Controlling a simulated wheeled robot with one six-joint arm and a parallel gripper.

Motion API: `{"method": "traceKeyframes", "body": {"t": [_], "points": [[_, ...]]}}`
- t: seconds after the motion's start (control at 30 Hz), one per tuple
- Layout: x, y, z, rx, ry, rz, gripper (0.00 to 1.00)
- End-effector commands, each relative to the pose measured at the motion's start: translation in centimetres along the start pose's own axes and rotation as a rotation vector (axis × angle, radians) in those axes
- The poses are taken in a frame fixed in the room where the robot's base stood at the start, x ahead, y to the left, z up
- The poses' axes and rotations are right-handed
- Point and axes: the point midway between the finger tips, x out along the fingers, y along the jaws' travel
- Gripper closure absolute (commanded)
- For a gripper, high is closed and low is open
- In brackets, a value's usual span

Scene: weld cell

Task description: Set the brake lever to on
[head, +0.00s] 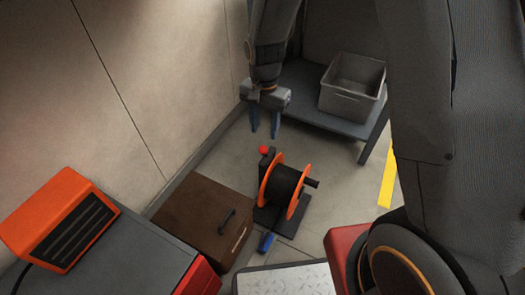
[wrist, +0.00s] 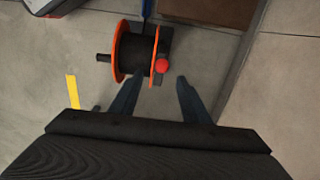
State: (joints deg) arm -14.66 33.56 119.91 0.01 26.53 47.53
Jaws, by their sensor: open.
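A cable reel (head: 284,186) with orange flanges and a black drum stands on a dark base on the floor. A red ball knob (head: 264,150) tops a short dark part at the reel's far left side; it also shows in the wrist view (wrist: 162,66). It looks like the brake lever's end, but its on or off setting cannot be told. A blue piece (head: 266,242) is at the base's near end. My gripper (head: 265,131) is open and empty, pointing down beyond and above the knob. In the wrist view, the knob is just ahead of the fingertips (wrist: 158,83), apart from them.
A brown box (head: 200,215) with a dark handle stands left of the reel, near the wall. A grey bin (head: 350,104) sits on a low dark table (head: 335,122) behind. An orange unit (head: 55,215) rests on a grey cabinet.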

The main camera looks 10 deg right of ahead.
Motion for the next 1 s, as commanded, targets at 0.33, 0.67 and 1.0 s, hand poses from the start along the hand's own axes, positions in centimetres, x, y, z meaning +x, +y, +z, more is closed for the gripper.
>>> {"method": "traceKeyframes", "body": {"t": [0.33,0.67,1.0], "points": [[4.2,-0.5,-0.1,0.012,-0.002,0.002,0.57],[8.2,-0.5,-0.1,0.012,-0.001,0.001,0.57],[8.6,-0.5,-0.1,0.011,0.0,0.0,0.57]]}}
